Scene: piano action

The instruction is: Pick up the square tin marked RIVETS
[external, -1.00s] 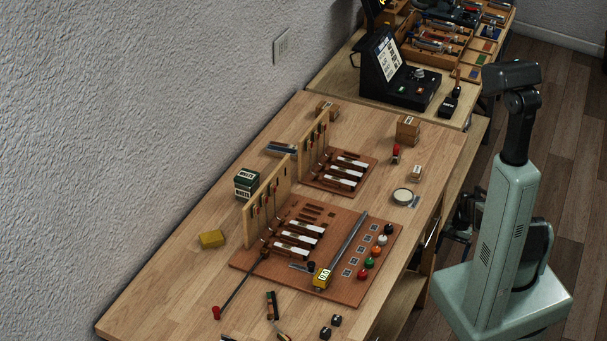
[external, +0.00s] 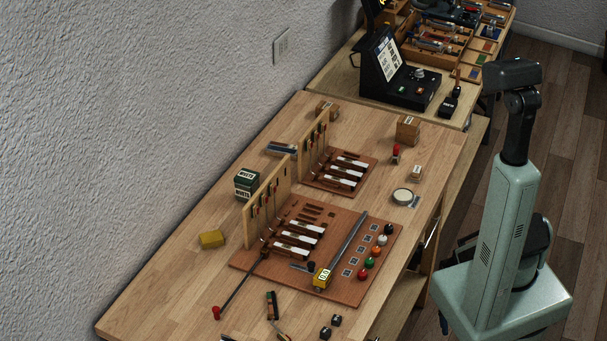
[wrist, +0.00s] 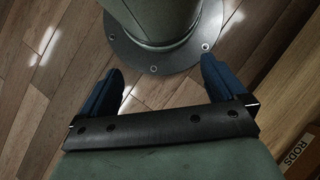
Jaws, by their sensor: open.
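No label that I can read clearly says RIVETS. Two dark green square tins or boxes (external: 246,184) with white labels are stacked at the left of the bench, near the wall; their lettering is too small to read surely. My gripper (wrist: 163,68) shows in the wrist view with its two blue fingers wide apart and nothing between them. It points down at the wooden floor beside my base, away from the bench top.
A brown board (external: 345,285) with piano action parts and coloured knobs fills the bench's middle. A wooden piece marked RODS (wrist: 300,148) is at the wrist view's lower right.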

